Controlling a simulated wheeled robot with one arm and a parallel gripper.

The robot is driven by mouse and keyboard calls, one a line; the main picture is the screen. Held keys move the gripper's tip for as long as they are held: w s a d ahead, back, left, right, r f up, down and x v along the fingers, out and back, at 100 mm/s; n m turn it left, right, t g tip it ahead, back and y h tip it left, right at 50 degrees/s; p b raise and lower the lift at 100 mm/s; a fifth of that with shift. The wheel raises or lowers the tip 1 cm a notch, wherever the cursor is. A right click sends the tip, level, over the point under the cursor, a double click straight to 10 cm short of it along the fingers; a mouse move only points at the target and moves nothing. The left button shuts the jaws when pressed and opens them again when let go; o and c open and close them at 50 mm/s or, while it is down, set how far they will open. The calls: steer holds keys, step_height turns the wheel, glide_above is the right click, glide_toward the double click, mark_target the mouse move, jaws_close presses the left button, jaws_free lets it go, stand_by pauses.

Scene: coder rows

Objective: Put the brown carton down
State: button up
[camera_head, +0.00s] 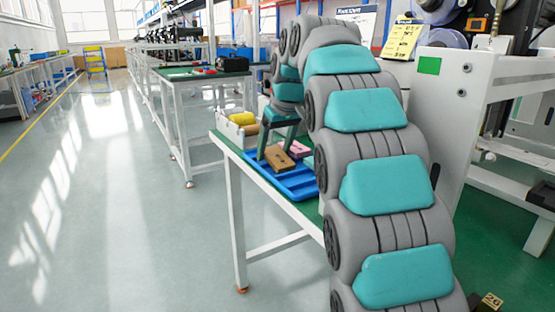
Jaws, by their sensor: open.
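The brown carton (279,158) lies in the blue tray (299,185) on the near table. My gripper (275,150) points down over it. The jaws are open, with one finger to the left of the carton and the other behind it to the right in the picture. I cannot tell whether a finger still touches the carton. My arm hides the right part of the tray.
A pink block (299,149) lies beside the carton in the tray. A white bin (236,132) with yellow rolls (243,118) stands behind on the left. My arm hides much of the table's right side. The floor (110,200) on the left is clear.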

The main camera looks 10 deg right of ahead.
mark_target(275, 152)
steer(key=c, duration=1.2)
steer(key=shift+r, duration=0.15)
steer(key=shift+w+r, duration=0.1)
steer(key=shift+r, duration=2.25)
steer(key=r+p, duration=0.4)
steer(key=r, duration=0.1)
steer(key=shift+s+p, duration=0.2)
steer(key=shift+p, duration=0.15)
